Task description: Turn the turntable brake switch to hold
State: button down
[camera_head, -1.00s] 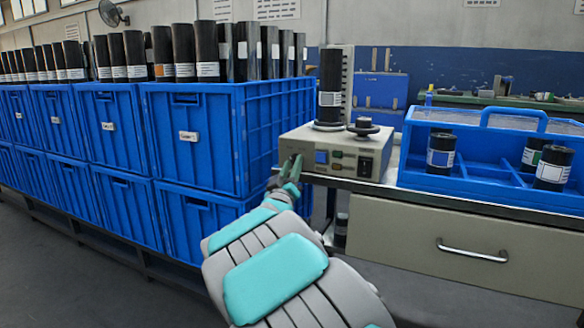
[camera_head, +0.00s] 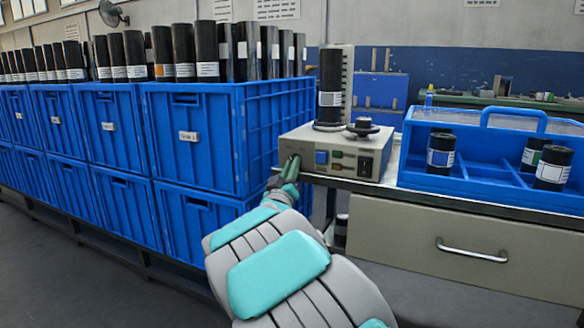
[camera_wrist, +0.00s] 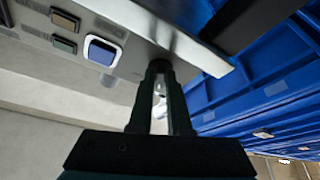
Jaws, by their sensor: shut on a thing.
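The turntable unit (camera_head: 337,155) is a beige box on the bench, with a black roll (camera_head: 329,85) upright on its top. Its front has a blue square button (camera_head: 321,157), also in the wrist view (camera_wrist: 102,50), small indicators and a black rocker switch (camera_head: 365,166). My gripper (camera_head: 291,165) is at the left end of this front, left of the blue button. In the wrist view my gripper (camera_wrist: 159,70) has its fingertips against the panel, shut on a small part there, apparently the brake switch. The tips hide that part and its setting.
Stacked blue crates (camera_head: 195,135) with black rolls stand close on the left. A blue divided tray (camera_head: 480,180) holding black rolls sits on the bench at right. A drawer front (camera_head: 440,230) is below the bench top. A black knob (camera_head: 363,124) is on the unit's top.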

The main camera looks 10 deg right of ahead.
jog(key=shift+w+a+m+g+h+b, duration=0.15)
jog(key=shift+m+g+h, duration=0.9)
jog(key=shift+m, duration=1.75)
jog(key=shift+a+m+g+h+b, duration=0.2)
jog(key=shift+m+g+h, duration=0.85)
jog(key=shift+m, duration=1.75)
jog(key=shift+w+a+m+g+h+b, duration=0.1)
jog(key=shift+m+g+h+b, duration=0.35)
jog(key=shift+m+h, duration=1.65)
jog(key=shift+m+y, duration=0.7)
jog(key=shift+m, duration=0.1)
jog(key=c, duration=0.9)
grip_release()
jog(key=shift+o, duration=0.2)
jog(key=v, duration=0.7)
jog(key=shift+s+a+p, duration=0.2)
jog(key=shift+a+p, duration=0.1)
jog(key=shift+p, duration=0.15)
jog(key=shift+f, duration=0.1)
